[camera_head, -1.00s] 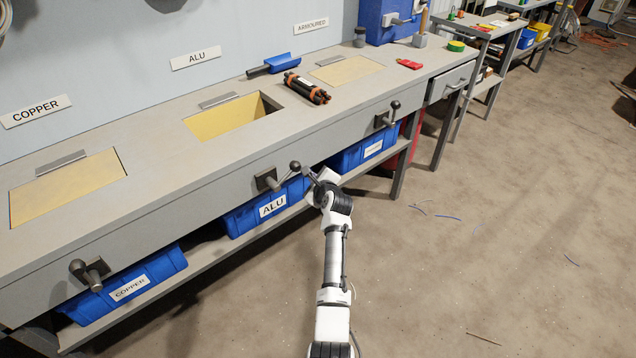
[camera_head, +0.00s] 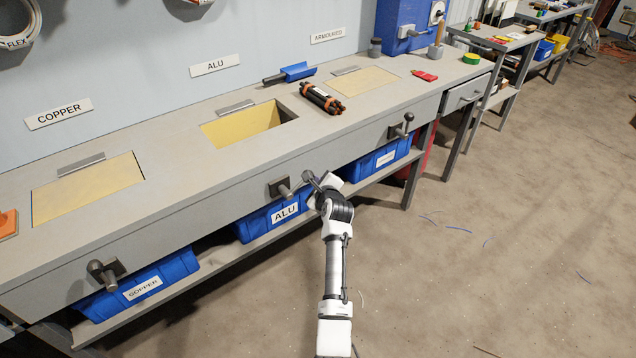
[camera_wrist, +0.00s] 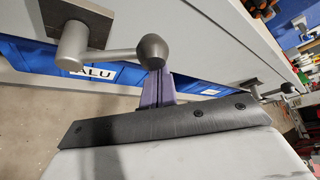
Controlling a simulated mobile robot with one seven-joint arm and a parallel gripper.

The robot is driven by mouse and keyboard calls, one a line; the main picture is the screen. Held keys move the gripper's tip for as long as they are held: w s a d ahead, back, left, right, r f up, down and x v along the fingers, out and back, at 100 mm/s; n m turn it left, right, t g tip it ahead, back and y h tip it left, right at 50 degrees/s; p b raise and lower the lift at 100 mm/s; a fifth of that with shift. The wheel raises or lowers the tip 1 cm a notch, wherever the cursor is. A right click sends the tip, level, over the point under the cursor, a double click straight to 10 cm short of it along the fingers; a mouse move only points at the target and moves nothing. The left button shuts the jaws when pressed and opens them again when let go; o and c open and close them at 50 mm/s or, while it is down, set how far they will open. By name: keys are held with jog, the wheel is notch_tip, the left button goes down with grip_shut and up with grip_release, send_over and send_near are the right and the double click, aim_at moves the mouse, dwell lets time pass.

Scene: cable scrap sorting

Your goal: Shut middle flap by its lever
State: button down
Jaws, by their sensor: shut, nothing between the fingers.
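My gripper (camera_head: 313,184) is at the knob end of the lever. In the wrist view its purple fingers (camera_wrist: 157,88) are together and empty, right below the knob; I cannot tell whether they touch it.
The copper flap (camera_head: 88,187) and armoured flap (camera_head: 364,82) lie flat in the bench top. Other levers stick out at left (camera_head: 107,271) and right (camera_head: 402,127). Blue bins, including the ALU bin (camera_head: 262,224), stand on the shelf below. The floor at right is mostly clear.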

jog(key=shift+a+r, duration=0.1)
jog(key=shift+r, duration=0.15)
jog(key=s+a+r+n+t+h+b, duration=0.1)
jog(key=s+a+r+n+t+b, duration=0.3)
jog(key=n, duration=0.5)
jog(key=shift+a+r+t+b, duration=0.6)
jog(key=shift+a+t, duration=0.25)
jog(key=shift+t, duration=0.05)
jog(key=shift+s, duration=0.1)
dwell(0.4)
